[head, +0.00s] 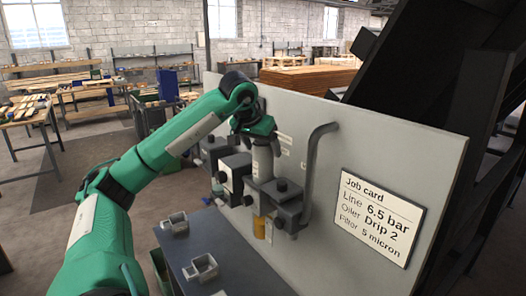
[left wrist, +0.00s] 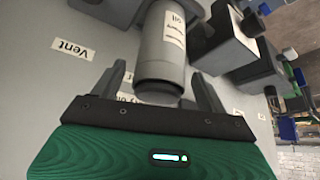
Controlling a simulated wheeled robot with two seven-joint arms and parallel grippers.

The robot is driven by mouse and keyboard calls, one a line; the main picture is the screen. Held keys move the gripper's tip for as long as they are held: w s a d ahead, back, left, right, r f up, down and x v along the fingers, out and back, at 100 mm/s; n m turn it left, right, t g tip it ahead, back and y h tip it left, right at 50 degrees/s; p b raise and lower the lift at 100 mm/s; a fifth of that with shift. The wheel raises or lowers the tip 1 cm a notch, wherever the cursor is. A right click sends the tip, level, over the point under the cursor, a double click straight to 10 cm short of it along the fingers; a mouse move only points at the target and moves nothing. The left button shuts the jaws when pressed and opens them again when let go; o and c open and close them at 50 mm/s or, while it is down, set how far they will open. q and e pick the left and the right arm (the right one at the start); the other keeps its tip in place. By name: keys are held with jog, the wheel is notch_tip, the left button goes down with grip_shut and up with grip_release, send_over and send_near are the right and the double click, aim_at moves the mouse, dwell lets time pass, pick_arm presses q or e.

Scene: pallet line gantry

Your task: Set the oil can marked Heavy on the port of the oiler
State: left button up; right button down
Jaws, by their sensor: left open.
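The oil can (head: 262,163) is a grey cylinder standing upright in front of the panel, above the oiler's dark blocks. In the left wrist view the can (left wrist: 162,60) carries a pale label that shows "oil"; its other line is hard to read. My left gripper (head: 260,138) is over the can's top, and its open fingers (left wrist: 165,95) stand on either side of the can with gaps. The oiler (head: 286,203) is a dark block with an amber bowl (head: 260,228) below. The port under the can is hidden. My right gripper is not in view.
A pale panel (head: 330,255) holds the units, a bent grey pipe (head: 312,165) and a job card (head: 378,218) reading "Oiler Drip 2". A "Vent" label (left wrist: 72,49) is beside the can. Two small grey holders (head: 201,268) sit on the dark bench (head: 225,245).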

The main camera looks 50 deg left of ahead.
pick_arm(q)
jog(key=v, duration=1)
dwell(0.5)
